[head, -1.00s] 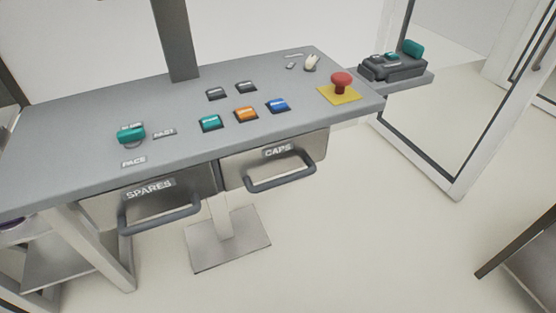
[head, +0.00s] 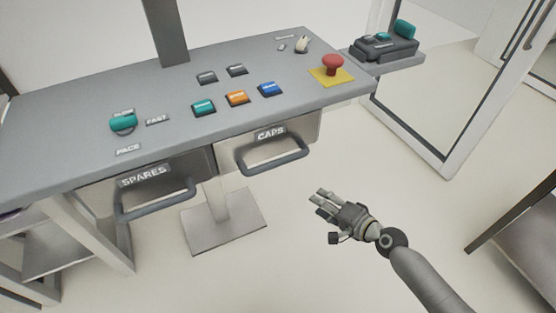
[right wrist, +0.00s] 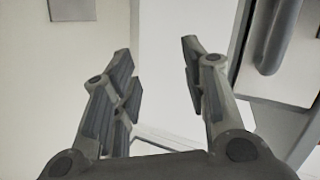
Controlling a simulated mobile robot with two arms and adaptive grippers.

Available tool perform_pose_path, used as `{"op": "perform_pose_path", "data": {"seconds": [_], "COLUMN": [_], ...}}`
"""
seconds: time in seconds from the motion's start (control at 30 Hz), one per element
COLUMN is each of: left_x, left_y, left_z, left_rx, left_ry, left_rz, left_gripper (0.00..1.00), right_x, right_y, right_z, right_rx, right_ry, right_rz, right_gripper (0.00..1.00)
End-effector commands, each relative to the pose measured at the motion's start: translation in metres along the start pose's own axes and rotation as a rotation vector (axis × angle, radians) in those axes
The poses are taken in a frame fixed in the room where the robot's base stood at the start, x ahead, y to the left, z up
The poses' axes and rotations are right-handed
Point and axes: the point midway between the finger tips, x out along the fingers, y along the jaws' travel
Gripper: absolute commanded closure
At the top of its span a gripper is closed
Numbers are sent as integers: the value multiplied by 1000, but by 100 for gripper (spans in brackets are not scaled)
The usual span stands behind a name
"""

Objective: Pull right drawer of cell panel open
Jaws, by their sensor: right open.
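The cell panel (head: 60,116) is a grey desk with two drawers under its top. The right drawer (head: 232,158), labelled CAPS, is shut and has a dark grey bar handle (head: 276,165). The left drawer (head: 98,197), labelled SPARES, has a similar handle (head: 158,209). My right gripper (head: 318,200) is open and empty, to the right of and below the CAPS handle and apart from it. In the right wrist view its fingers (right wrist: 160,75) are spread with nothing between them. A dark handle (right wrist: 272,40) shows at that view's upper right. My left gripper is out of view.
The panel top carries a red mushroom button (head: 333,65) on a yellow plate, several coloured buttons and a green knob (head: 123,121). A small shelf with a dark device (head: 386,48) juts out at the right. The floor around my gripper is clear.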

Motion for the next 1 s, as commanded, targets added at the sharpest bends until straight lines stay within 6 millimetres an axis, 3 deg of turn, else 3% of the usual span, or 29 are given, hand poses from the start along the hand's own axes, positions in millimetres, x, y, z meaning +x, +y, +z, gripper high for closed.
{"op": "perform_pose_path", "data": {"seconds": [0.03,0.1,0.23,0.47,1.0], "left_x": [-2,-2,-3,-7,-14], "left_y": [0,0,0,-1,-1], "left_z": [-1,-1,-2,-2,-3], "left_rx": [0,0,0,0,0], "left_ry": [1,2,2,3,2], "left_rz": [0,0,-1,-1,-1], "left_gripper": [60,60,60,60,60], "right_x": [-4,-10,-20,-12,70], "right_y": [-38,-76,-119,-137,-156], "right_z": [2,7,16,21,32], "right_rx": [43,104,180,208,205], "right_ry": [-32,-77,-139,-161,-160], "right_rz": [-65,-135,-210,-235,-233], "right_gripper": [59,59,59,59,59]}}
